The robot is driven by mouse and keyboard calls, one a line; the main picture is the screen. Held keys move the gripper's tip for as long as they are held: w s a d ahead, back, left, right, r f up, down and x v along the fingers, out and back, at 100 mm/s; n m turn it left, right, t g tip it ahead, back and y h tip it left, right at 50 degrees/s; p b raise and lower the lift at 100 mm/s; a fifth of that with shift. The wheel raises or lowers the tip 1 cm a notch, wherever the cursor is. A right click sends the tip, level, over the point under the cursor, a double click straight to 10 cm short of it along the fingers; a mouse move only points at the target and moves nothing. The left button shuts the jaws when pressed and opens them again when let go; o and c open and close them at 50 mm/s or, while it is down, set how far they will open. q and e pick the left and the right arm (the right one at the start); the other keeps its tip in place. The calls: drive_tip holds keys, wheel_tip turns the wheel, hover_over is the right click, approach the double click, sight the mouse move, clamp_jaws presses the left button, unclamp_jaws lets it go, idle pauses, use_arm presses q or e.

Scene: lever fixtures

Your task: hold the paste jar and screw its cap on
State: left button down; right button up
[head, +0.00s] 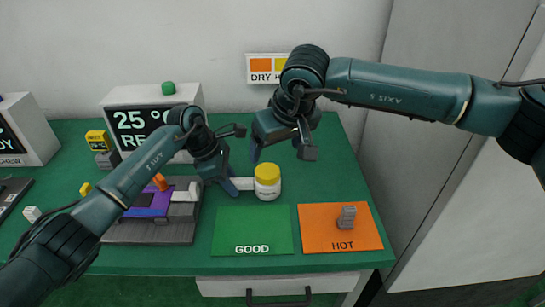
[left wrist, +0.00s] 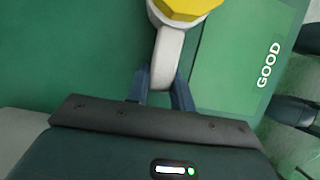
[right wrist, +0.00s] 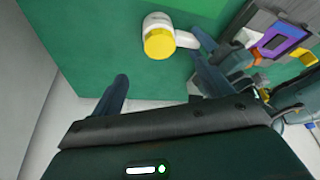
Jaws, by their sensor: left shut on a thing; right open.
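The paste jar (head: 268,190) is white with a side handle (head: 243,184) and stands upright on the green table just behind the GOOD mat. A yellow cap (head: 267,174) sits on top of it; whether it is screwed tight cannot be told. The cap also shows in the left wrist view (left wrist: 188,8) and in the right wrist view (right wrist: 159,44). My left gripper (head: 232,186) is shut on the jar's handle (left wrist: 167,58). My right gripper (head: 280,154) is open and empty, above and behind the jar, apart from the cap.
A green GOOD mat (head: 252,223) lies in front of the jar. An orange HOT mat (head: 325,238) with a small grey object (head: 347,217) is at right. A grey fixture with a purple part (head: 150,205) and a display box (head: 140,120) stand at left. The table's back right is clear.

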use_arm(q)
drive_tip(key=c, duration=1.1)
unclamp_jaws()
use_arm(e)
drive_tip(key=shift+v, duration=1.05)
